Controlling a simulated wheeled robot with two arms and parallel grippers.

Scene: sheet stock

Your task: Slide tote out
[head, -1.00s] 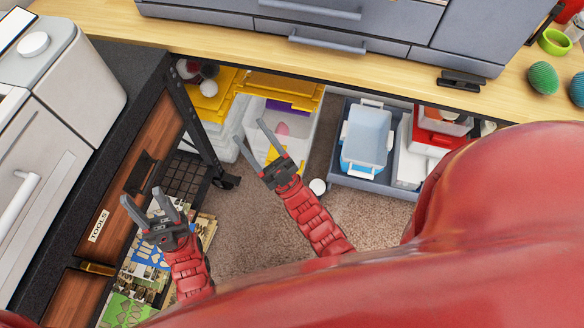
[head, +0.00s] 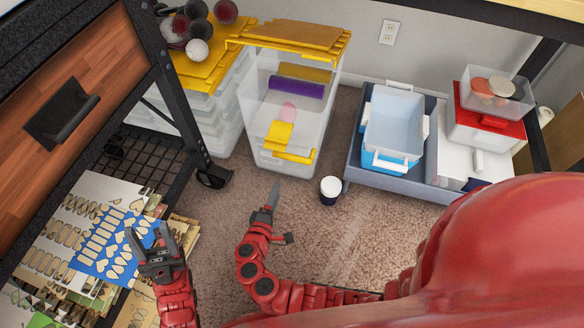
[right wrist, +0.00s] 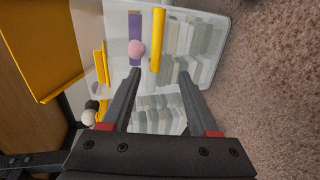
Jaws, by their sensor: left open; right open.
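A clear tote (head: 262,135) with a yellow lid and yellow front latch stands on the carpet under the bench. A purple roll (head: 296,88) and a pink item show through its wall. My right gripper (head: 277,184) is just in front of the tote's lower front in the head view, seen side-on, apart from it as far as I can tell. In the right wrist view its two fingers (right wrist: 159,72) are spread and empty, with the tote (right wrist: 215,45) beyond them. My left gripper (head: 148,232) is open and empty, over the sheet stock at lower left.
Stacked clear bins (head: 213,120) with yellow lids stand left of the tote, with dark and white balls on top. A black rack leg and caster (head: 213,176) are in front. Carpet between is clear.

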